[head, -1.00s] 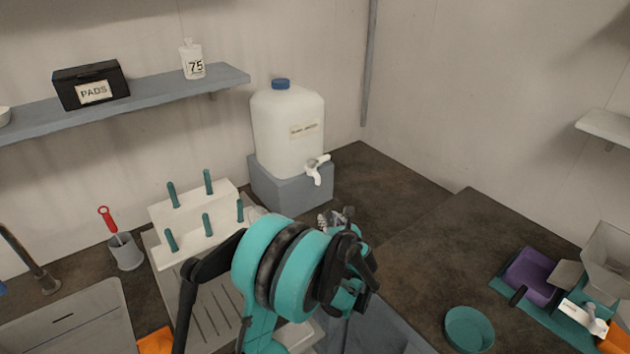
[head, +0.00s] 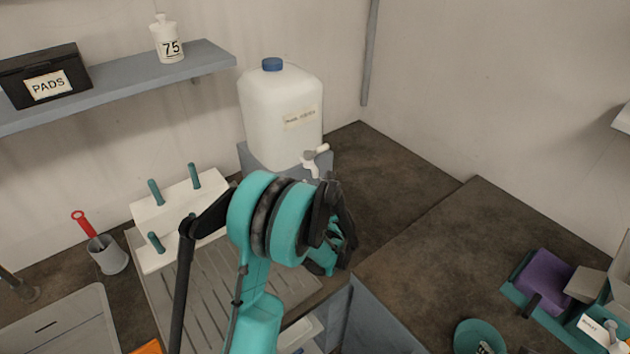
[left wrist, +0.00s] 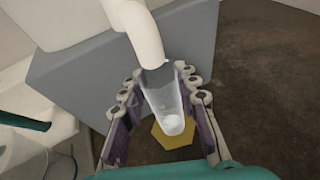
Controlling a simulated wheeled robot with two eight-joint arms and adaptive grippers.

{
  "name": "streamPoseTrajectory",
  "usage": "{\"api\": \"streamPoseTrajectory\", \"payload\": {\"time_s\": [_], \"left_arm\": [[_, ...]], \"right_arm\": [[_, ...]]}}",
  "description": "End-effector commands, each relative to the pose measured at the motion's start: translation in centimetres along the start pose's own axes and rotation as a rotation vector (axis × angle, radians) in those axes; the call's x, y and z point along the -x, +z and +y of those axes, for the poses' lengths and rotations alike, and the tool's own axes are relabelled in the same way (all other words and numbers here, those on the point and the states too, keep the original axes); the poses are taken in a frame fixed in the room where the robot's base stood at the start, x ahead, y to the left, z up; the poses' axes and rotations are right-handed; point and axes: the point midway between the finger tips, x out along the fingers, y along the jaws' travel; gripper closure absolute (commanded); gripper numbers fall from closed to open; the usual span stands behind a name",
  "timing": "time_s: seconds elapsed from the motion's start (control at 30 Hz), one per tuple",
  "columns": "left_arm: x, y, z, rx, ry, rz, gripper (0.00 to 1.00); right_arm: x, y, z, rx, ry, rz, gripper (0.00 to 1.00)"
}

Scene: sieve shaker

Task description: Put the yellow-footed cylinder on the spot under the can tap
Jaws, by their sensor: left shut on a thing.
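My left gripper (head: 335,235) is in front of the can (head: 282,115), below its white tap (head: 316,158). In the left wrist view the gripper (left wrist: 160,82) is shut around a clear cylinder (left wrist: 165,104) with a yellow six-sided foot (left wrist: 174,141). The cylinder's mouth is close to the lower end of the tap spout (left wrist: 146,38). I cannot tell whether the foot touches the dark counter (left wrist: 262,95). The arm hides the cylinder in the head view. No marked spot shows. My right gripper is not in view.
The grey block (left wrist: 100,85) under the can stands close behind the gripper. A white peg rack (head: 165,215) and a ribbed drainboard (head: 205,290) lie left.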

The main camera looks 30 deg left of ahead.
Motion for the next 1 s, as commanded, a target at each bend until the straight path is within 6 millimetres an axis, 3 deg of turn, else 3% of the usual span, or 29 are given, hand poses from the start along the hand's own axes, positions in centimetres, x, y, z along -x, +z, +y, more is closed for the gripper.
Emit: {"api": "streamPoseTrajectory", "payload": {"time_s": [0.3,0.33,0.4,0.77,1.0], "left_arm": [[-0.1,-0.5,0.1,0.002,0.001,0.003,1.00],[-0.1,-0.5,0.1,0.002,0.001,0.004,0.67],[-0.1,-0.5,0.1,0.002,0.001,0.004,0.49],[0.0,-0.1,0.1,0.002,0.001,0.003,0.49],[4.0,0.0,0.0,0.000,-0.002,0.003,0.49]], "right_arm": [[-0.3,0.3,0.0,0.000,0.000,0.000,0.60],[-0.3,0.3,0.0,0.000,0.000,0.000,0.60],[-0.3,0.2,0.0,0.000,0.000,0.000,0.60],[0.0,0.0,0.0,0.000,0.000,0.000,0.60],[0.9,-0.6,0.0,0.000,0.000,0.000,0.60]]}}
